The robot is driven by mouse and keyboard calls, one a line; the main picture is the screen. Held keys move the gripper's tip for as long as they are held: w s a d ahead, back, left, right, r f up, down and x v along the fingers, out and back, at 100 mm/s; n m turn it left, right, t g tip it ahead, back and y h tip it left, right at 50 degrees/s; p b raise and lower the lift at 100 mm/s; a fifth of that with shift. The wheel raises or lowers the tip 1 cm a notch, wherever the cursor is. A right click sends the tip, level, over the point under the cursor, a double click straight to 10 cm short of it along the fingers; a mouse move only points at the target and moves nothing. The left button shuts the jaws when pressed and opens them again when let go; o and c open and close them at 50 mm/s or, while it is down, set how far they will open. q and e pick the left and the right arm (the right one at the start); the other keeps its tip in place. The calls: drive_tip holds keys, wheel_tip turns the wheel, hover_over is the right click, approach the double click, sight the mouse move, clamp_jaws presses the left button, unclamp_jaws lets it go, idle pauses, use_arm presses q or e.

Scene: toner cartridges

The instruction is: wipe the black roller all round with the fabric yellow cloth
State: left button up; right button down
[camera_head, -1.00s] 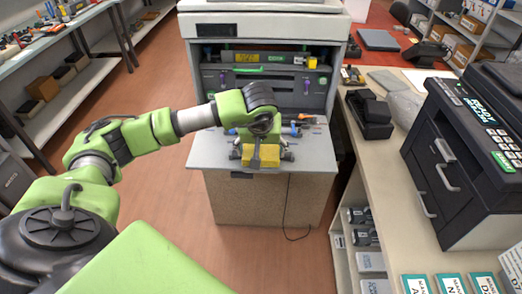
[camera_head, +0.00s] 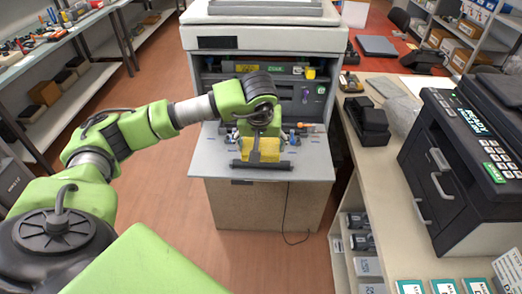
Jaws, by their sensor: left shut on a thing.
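My left gripper (camera_head: 255,155) comes down from above over the grey worktop and is shut on the yellow cloth (camera_head: 270,149). The cloth shows on both sides of the gripper and is partly hidden by it. The black roller (camera_head: 278,165) is a dark bar lying crosswise, just in front of and below the cloth. Its middle is partly covered by the gripper. I cannot tell whether the cloth touches the roller. My right gripper is not in view.
The grey worktop (camera_head: 310,170) has free room at its front corners. Small tools, including an orange-handled one (camera_head: 308,127), lie at its back. An open printer (camera_head: 265,38) stands behind.

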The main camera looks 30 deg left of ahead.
use_arm(q)
drive_tip(key=w+a+b, duration=0.3)
drive_tip(key=w, duration=0.2)
drive_tip(key=shift+w+a+f+b, duration=0.1)
drive_tip(key=shift+f+b, duration=1.95)
drive_tip(key=shift+f, duration=0.8)
drive_tip(key=shift+f+b, duration=0.45)
drive_tip(key=shift+f, duration=0.15)
drive_tip(key=shift+s, duration=0.2)
drive_tip(key=shift+s+d, duration=0.35)
drive_tip(key=shift+s, duration=0.1)
drive_tip(key=shift+s+d, duration=0.25)
drive_tip(key=shift+s, duration=0.15)
